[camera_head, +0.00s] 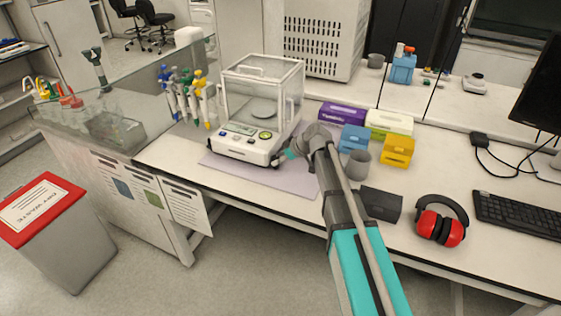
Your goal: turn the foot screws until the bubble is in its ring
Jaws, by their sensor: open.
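The balance (248,143) with a clear glass draft shield (262,92) stands on a grey-lilac mat (232,168) on the bench. A round yellow-green spot (265,134) shows on its front panel beside the display; I cannot tell whether it is the level's ring, and no bubble can be made out. Small dark feet are just visible at the front corners; the screws themselves are too small to tell. My gripper (281,158) is open, low at the balance's front right corner, close to the foot there. Whether it touches the foot is unclear.
Pipettes on a stand (187,97) are left of the balance. Purple (342,113), blue, white-green and yellow boxes, a grey cup (358,165), a dark box (380,204) and red earmuffs (441,224) lie to the right. The mat's front left is clear.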

